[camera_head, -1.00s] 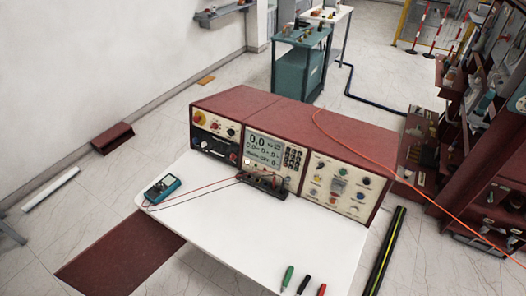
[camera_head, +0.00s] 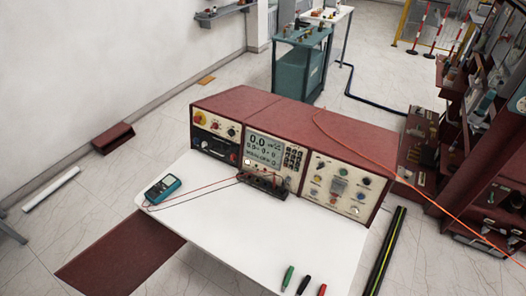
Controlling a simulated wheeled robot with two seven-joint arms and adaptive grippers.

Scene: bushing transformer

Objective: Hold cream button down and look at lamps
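A dark red console (camera_head: 284,112) stands at the back of a white table. Its right cream panel (camera_head: 322,169) carries several small coloured buttons and lamps around a grey centre part. A pale round button or lamp (camera_head: 355,210) sits at the panel's lower right; I cannot tell which it is. The middle panel has a lit display (camera_head: 265,147) with a large 0.0. The left panel (camera_head: 215,126) has a red-and-yellow knob (camera_head: 199,118). Which button is the cream one is too small to tell. Neither gripper is in view.
A blue multimeter (camera_head: 162,188) with red and black leads lies on the white table (camera_head: 240,227). Green, black and red-handled tools (camera_head: 303,284) lie at its front edge. An orange cable (camera_head: 408,183) runs right from the console. A teal cabinet (camera_head: 299,65) stands behind.

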